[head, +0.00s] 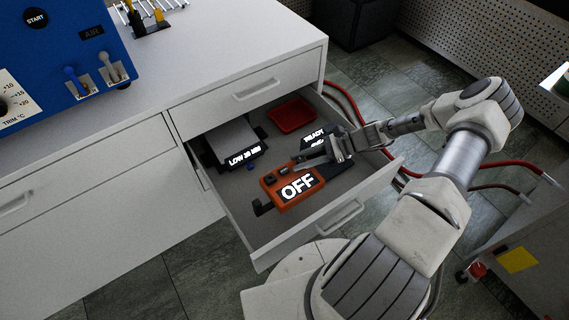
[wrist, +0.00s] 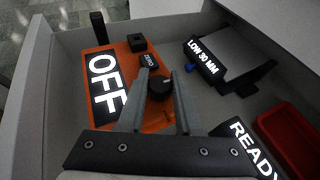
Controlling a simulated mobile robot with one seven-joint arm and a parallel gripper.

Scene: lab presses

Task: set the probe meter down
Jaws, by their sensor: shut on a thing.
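The probe meter is an orange box (head: 293,188) with a lit panel reading OFF, inside the open drawer. It fills the left and middle of the wrist view (wrist: 125,58), with a ZERO label and a black knob (wrist: 160,87) on its face. My gripper (head: 298,166) reaches in from the right over the meter's far end. In the wrist view my gripper's fingers (wrist: 160,76) stand on either side of the knob, shut on it. Whether the meter's underside touches the drawer floor cannot be told.
The open drawer (head: 325,222) also holds a grey device reading LOW 30 MM (head: 232,140), a dark device reading READY (head: 314,138) and a red tray (head: 291,115). Bare floor shows around the meter. The white counter (head: 215,50) overhangs the drawer's back.

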